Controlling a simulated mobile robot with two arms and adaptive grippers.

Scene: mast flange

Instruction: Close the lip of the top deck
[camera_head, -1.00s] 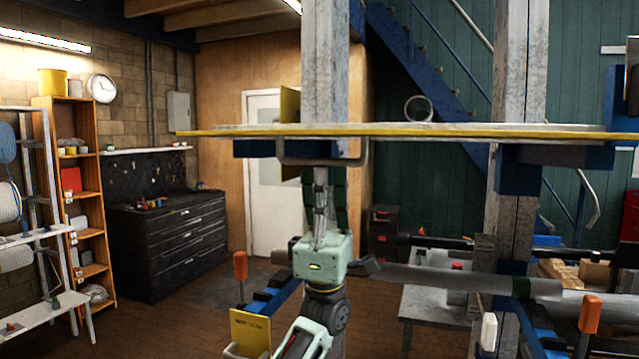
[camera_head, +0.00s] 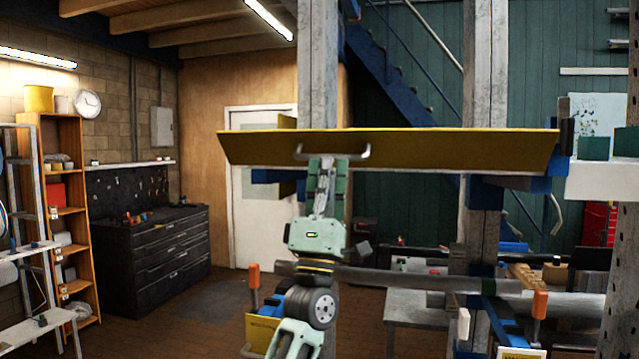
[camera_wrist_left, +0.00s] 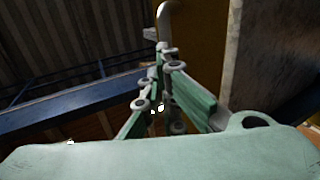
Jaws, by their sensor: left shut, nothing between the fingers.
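The lip (camera_head: 440,150) is a long yellow panel across the front of the top deck in the head view. Its broad yellow face shows, slanted, with the upper edge looking wider than the lower. A grey bar handle (camera_head: 303,152) sits on this face, left of the middle. My left gripper (camera_head: 328,164) points up at the lip, its fingers shut and empty, at or just below the handle. Contact cannot be told. In the left wrist view the fingers (camera_wrist_left: 163,75) are close together, with the curved handle (camera_wrist_left: 168,12) beyond them. My right gripper is not in view.
Grey posts (camera_head: 318,70) and (camera_head: 484,75) stand behind the lip. A grey horizontal roll (camera_head: 400,280) lies below, to the right of my arm. Orange-tipped levers (camera_head: 253,275) stick up lower down. A white shelf (camera_head: 603,180) is at the right.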

